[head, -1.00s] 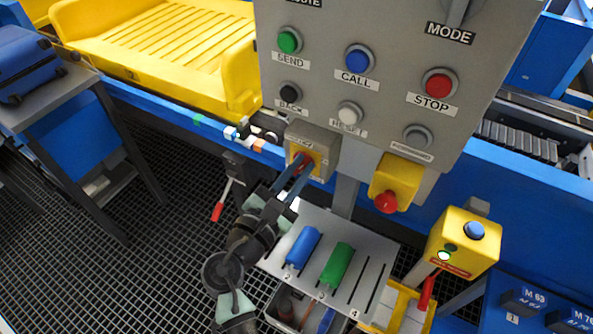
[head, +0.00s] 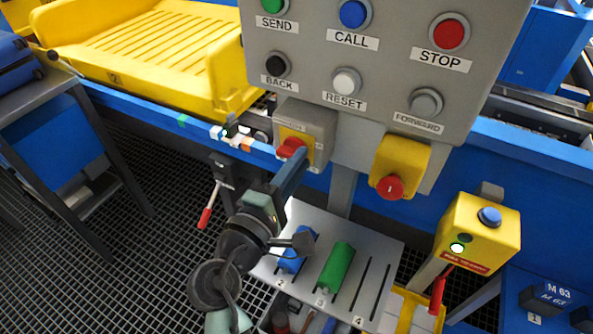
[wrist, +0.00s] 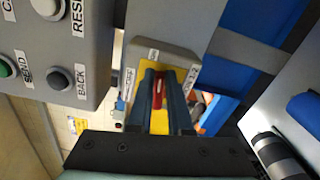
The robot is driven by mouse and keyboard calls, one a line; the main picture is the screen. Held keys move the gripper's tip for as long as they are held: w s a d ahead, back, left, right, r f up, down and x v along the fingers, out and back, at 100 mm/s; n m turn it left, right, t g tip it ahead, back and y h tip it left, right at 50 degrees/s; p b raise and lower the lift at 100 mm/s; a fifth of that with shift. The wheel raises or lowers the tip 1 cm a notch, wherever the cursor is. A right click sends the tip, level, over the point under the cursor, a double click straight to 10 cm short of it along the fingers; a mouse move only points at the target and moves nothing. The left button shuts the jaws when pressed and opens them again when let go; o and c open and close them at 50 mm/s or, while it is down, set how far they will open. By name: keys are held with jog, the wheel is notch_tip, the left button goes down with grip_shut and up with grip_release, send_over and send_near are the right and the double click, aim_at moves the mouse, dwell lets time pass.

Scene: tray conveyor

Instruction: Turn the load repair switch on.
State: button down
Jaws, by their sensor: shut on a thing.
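The load repair switch is a small grey box (head: 318,126) with a yellow plate and a red knob (head: 291,147), below the left side of the button panel. In the wrist view the red knob (wrist: 158,90) sits between my two blue-grey fingers, in front of the yellow plate (wrist: 160,121). My gripper (head: 298,161) is shut on the knob; it also shows in the wrist view (wrist: 159,84). In the head view the fingers overlap and hide part of the knob. The labels on the box are too small to read surely.
The grey button panel (head: 388,75) hangs just above. A yellow box (head: 408,160) with another red knob is to the right. A tool shelf (head: 345,226) with blue and green cylinders lies close below my wrist. A yellow tray (head: 150,52) stands on the conveyor behind.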

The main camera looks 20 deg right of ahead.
jog(key=shift+f+m+b, duration=0.3)
jog(key=shift+m+b, duration=0.4)
jog(key=shift+m, duration=0.2)
jog(key=c, duration=0.8)
grip_release()
jog(key=shift+c, duration=0.2)
jog(key=v, duration=1.3)
jog(key=shift+b, duration=0.45)
